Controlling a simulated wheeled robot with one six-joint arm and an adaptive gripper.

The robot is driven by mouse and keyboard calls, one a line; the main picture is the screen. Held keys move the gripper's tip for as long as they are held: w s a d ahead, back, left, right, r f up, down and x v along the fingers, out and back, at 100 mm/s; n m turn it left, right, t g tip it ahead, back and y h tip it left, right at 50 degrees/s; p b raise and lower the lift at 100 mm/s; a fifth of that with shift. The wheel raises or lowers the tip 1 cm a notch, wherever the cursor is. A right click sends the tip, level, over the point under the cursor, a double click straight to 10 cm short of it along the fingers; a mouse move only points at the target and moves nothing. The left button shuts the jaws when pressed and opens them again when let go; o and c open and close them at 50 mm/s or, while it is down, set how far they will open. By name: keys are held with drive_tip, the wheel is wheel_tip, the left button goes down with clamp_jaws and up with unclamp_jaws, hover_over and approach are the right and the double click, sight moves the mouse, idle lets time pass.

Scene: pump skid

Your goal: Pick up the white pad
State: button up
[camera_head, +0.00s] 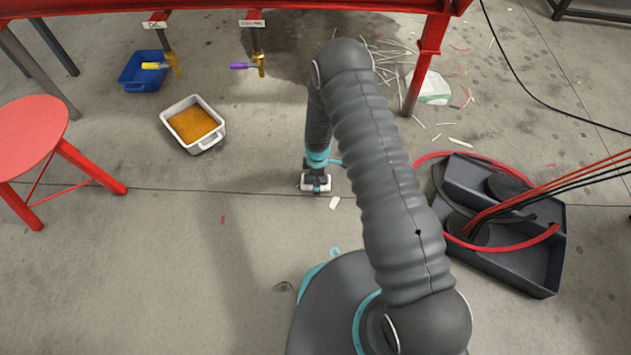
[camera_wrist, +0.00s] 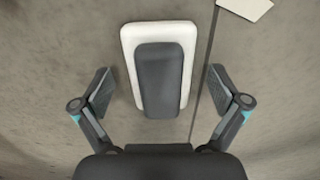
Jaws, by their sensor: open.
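The white pad (camera_wrist: 133,62) lies on the concrete floor, with a dark grey block or layer on top of it. In the wrist view it sits between and a little beyond my open fingers (camera_wrist: 158,92), which stand apart on either side without visibly touching it. In the head view my gripper (camera_head: 316,180) points straight down close to the floor, and the white pad (camera_head: 306,187) shows partly beneath it. The rest of the pad is hidden by the gripper there.
A small white scrap (camera_head: 334,202) lies right of the pad. A white tray of orange liquid (camera_head: 168,119) and a blue bin (camera_head: 130,82) stand back left. A red stool (camera_head: 30,140) is left, a black tray with cables (camera_head: 530,270) right. A red frame (camera_head: 425,60) spans the back.

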drive_tip(key=c, duration=1.4)
drive_tip(key=shift+o, duration=0.2)
drive_tip(key=shift+r, duration=0.55)
drive_tip(key=r, duration=0.2)
drive_tip(key=d+r+p, duration=0.1)
drive_tip(key=r, duration=0.1)
drive_tip(key=shift+s, duration=0.15)
drive_tip(key=s+d+r, duration=0.3)
drive_tip(key=d+r, duration=0.3)
drive_tip(key=d, duration=0.4)
drive_tip(key=shift+p, duration=0.45)
drive_tip(key=shift+d, duration=0.1)
